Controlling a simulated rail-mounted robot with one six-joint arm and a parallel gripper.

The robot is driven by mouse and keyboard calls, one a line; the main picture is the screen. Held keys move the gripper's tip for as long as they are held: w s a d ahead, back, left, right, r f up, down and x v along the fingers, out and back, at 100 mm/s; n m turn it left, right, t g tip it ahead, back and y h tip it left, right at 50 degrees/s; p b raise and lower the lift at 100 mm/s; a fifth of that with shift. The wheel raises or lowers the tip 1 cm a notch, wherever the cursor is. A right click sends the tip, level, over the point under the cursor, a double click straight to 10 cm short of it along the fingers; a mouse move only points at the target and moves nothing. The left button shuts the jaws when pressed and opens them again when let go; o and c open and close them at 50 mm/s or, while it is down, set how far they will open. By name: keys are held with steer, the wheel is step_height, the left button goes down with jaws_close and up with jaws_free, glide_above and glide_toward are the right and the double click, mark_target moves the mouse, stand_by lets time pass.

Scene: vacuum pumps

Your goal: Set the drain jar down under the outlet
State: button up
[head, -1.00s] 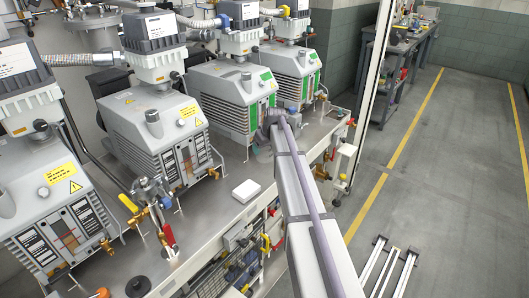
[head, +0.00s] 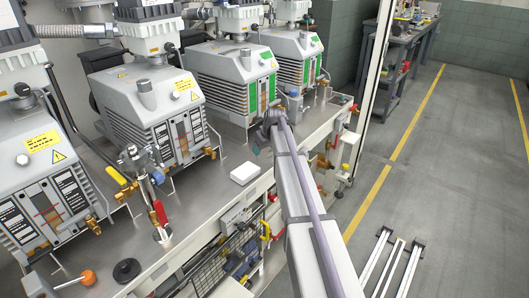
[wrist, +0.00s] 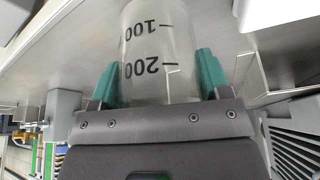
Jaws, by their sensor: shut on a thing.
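The drain jar (wrist: 160,35) is a clear cylinder with black 100 and 200 marks, which read upside down in the wrist view. My gripper (wrist: 158,80) is shut on it, with one teal finger on each side. In the head view my gripper (head: 262,138) is at the far end of my arm, over the bench in front of the green-panelled pumps; the jar cannot be made out there. Brass drain fittings show low on the grey pumps, such as one on the middle pump (head: 209,153). I cannot tell which outlet is meant.
Grey vacuum pumps (head: 150,115) stand in a row on the metal bench (head: 190,215). A white box (head: 245,173) lies near its front edge. A valve assembly with a red handle (head: 160,213) stands nearer. The floor at right is mostly clear.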

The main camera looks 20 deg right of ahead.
steer(key=shift+f, duration=0.25)
steer(key=o, duration=0.9)
steer(key=shift+r, duration=0.1)
steer(key=shift+o, duration=0.2)
steer(key=a+p+v, duration=0.1)
steer(key=p+v, duration=0.9)
steer(key=v, duration=0.1)
steer(key=s+a+f+m+g, duration=0.1)
steer(key=s+a+g, duration=0.1)
steer(key=s+a, duration=1.15)
steer(key=s+a+m+g, duration=0.15)
steer(key=s+a, duration=0.75)
steer(key=s, duration=0.9)
step_height(320, 180, up, 7)
steer(key=p, duration=0.7)
steer(key=shift+w+a+n+g+h, duration=0.25)
steer(key=shift+n+g+h, duration=0.1)
steer(key=shift+g, duration=0.1)
steer(key=shift+o, duration=0.4)
steer(key=shift+f+b, duration=0.45)
steer(key=shift+f, duration=0.1)
